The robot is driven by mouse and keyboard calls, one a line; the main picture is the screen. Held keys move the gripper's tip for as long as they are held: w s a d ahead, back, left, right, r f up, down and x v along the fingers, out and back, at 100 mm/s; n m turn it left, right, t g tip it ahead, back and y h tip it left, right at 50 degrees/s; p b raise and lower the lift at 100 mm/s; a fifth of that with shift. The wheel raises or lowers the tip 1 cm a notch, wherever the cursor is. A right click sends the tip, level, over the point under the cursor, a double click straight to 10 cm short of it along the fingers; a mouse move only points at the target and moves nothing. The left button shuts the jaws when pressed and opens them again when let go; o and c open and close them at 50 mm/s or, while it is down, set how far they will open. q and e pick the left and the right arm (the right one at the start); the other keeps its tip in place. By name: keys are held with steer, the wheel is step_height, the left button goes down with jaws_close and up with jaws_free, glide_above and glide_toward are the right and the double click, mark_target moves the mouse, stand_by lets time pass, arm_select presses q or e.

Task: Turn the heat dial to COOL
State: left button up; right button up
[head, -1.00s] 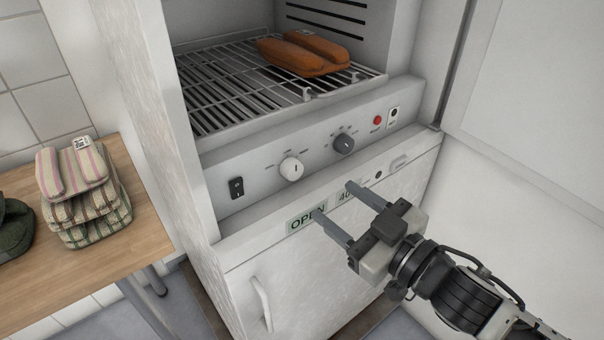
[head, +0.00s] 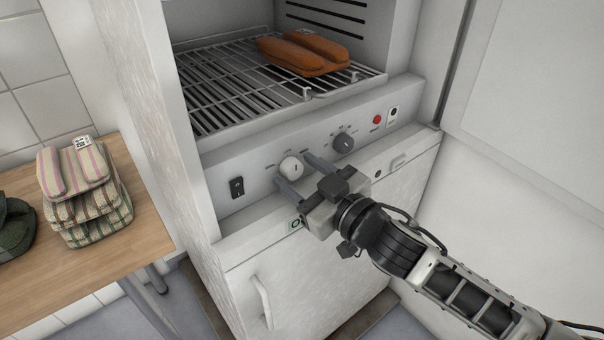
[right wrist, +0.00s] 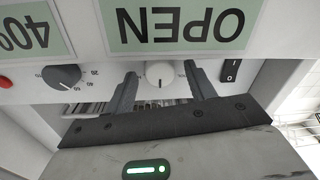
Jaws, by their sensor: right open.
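The white dial (head: 291,167) is on the sloping grey control panel (head: 225,166) of the cabinet, with small word marks that I cannot read. A dark dial (head: 344,142) with number marks is to its right. My right gripper (head: 293,170) is open, with one finger on each side of the white dial. In the right wrist view, which is upside down, the white dial (right wrist: 160,73) shows between the fingers, with a dark pointer line on its face. I cannot tell if the fingers touch it. My left gripper is out of view.
A black rocker switch (head: 237,187) is left of the white dial, and a red button (head: 377,120) is far right. Orange folded items (head: 303,52) lie on the wire rack (head: 235,90) above. A wooden table (head: 95,240) with striped folded cloths (head: 84,195) is at left.

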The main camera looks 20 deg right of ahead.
steer(key=c, duration=1)
arm_select(q)
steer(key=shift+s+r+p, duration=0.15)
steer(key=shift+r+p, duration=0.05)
steer(key=shift+p, duration=0.15)
arm_select(e)
steer(key=shift+r+n, duration=0.1)
steer(key=shift+n, duration=0.3)
steer(key=shift+r+n+p, duration=0.1)
steer(key=shift+n+p, duration=0.75)
steer(key=shift+n, duration=0.05)
steer(key=n+p, duration=0.2)
steer(key=n, duration=0.1)
steer(key=n+p, duration=0.2)
steer(key=n, duration=0.2)
steer(key=shift+a, duration=0.1)
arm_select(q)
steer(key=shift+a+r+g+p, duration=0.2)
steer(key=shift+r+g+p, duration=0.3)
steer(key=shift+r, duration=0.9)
arm_select(e)
steer(key=shift+n, duration=1)
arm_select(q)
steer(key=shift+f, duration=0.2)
